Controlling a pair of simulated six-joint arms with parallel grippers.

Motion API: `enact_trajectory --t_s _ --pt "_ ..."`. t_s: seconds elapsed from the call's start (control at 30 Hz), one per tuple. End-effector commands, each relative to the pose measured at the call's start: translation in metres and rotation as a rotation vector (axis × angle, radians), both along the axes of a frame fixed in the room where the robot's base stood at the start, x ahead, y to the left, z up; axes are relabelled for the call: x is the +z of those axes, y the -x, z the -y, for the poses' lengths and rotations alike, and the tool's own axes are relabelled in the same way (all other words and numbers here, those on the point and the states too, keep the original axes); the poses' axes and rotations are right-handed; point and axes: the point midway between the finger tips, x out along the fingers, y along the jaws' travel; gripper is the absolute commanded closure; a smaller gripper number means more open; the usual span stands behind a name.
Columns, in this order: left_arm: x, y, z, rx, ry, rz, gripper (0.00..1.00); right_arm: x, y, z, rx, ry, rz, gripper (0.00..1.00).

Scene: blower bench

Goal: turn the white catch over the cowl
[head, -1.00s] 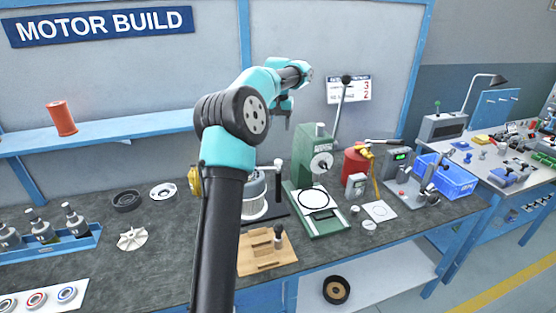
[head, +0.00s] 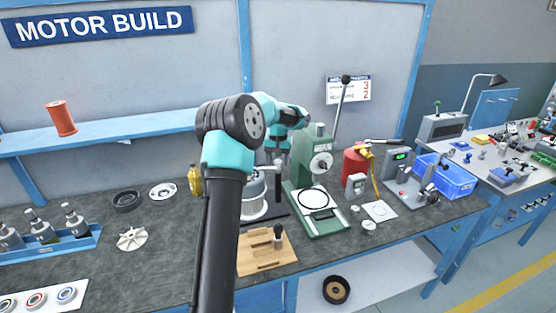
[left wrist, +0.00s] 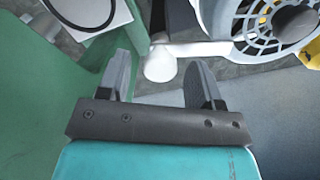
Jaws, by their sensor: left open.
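In the left wrist view the white catch (left wrist: 160,64) shows as a rounded white end with an arm running right toward the cowl (left wrist: 238,22). The cowl has a pale rim and a round slotted grille. My left gripper (left wrist: 159,75) is open, its two fingers on either side of the catch's rounded end. I cannot tell whether either finger touches it. In the head view the cowl (head: 254,195) stands on the bench, partly hidden behind my left arm, and my left gripper (head: 278,155) is just above and beside it. My right gripper is out of view.
A green press (head: 309,165) stands close to the right of the cowl and also fills the left of the wrist view (left wrist: 45,100). A wooden block (head: 265,254) lies in front. A yellow bottle (head: 195,181) stands left of the cowl.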

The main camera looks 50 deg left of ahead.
Motion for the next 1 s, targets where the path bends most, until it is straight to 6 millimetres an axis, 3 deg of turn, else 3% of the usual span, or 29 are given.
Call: enact_trajectory --t_s 0.27,0.87,1.0 --pt "-0.0011 0.0001 -0.0001 0.0 0.0 0.0 0.41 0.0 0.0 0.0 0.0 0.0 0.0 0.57" --pt "-0.0007 0.0001 -0.0001 0.0 -0.001 0.001 0.98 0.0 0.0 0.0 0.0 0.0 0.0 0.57" --pt "-0.0006 0.0001 -0.0001 0.0 -0.001 0.001 1.0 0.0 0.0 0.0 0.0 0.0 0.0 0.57"
